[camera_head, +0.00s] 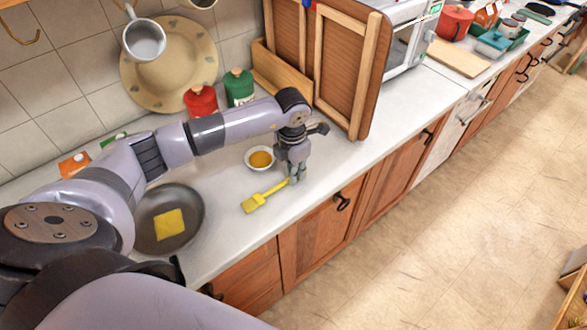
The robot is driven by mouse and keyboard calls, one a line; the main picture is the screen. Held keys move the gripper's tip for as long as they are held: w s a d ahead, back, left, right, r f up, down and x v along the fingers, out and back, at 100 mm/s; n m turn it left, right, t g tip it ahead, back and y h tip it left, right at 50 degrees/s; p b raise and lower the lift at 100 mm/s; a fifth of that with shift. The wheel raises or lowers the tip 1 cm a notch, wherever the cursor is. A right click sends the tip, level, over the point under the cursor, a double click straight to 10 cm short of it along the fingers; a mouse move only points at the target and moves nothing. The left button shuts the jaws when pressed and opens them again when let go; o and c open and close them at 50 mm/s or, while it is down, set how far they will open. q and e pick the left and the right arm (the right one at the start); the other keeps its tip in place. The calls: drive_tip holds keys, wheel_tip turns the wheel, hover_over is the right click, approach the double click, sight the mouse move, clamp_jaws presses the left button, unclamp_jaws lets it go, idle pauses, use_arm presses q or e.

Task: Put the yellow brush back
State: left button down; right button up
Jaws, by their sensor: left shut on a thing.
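The yellow brush (256,201) is at the counter's front part, its wide bristle end pointing left and its handle running up to the right. My left gripper (295,177) points down and is shut on the handle's right end. I cannot tell if the brush touches the counter or is just above it. A small white bowl (249,165) with orange-yellow liquid stands just behind the brush, left of the gripper. A dark pan (190,236) with a yellow square slab (169,224) in it lies to the left. My right gripper is not in view.
A red canister (201,101) and a green canister (239,88) stand at the wall. A wooden cabinet (347,65) and a white microwave (411,40) stand right of them. The counter right of the gripper (345,158) is clear. The counter's front edge is close to the brush.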

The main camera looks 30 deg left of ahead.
use_arm(q)
drive_tip(key=shift+f, duration=0.1)
drive_tip(key=c, duration=1.6)
unclamp_jaws()
drive_tip(key=shift+r, duration=0.2)
wheel_tip(320, 180, up, 12)
drive_tip(key=b, duration=0.4)
drive_tip(key=shift+s, duration=0.1)
